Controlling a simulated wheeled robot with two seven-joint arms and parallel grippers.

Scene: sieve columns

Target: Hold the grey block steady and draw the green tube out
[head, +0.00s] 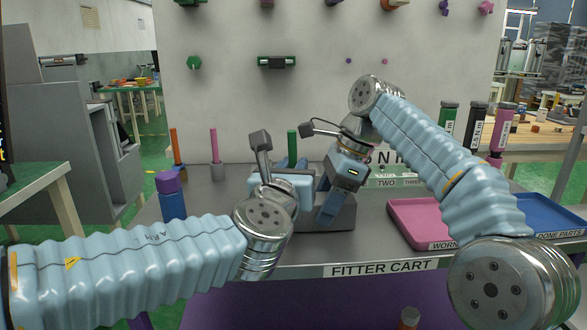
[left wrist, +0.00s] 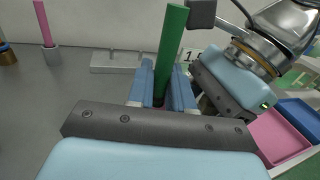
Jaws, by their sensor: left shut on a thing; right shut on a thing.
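The green tube (head: 292,145) stands upright in the head view, behind my left gripper (head: 294,182). In the left wrist view the green tube (left wrist: 170,48) rises between the blue fingers of my left gripper (left wrist: 160,88), which is shut on it. The grey block (head: 343,213) sits on the cart top, partly covered by both grippers. My right gripper (head: 329,208) points down at the block and is shut on it. Its body (left wrist: 228,85) also shows to the right of the tube in the left wrist view. The tube's lower end is hidden.
A purple-capped blue bottle (head: 172,198), an orange rod (head: 175,148) and a pink rod (head: 214,147) stand at left. A pink tray (head: 405,236) and a blue tray (head: 532,226) lie at right. Several capped tubes stand behind them. A grey panel (head: 230,105) rises behind.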

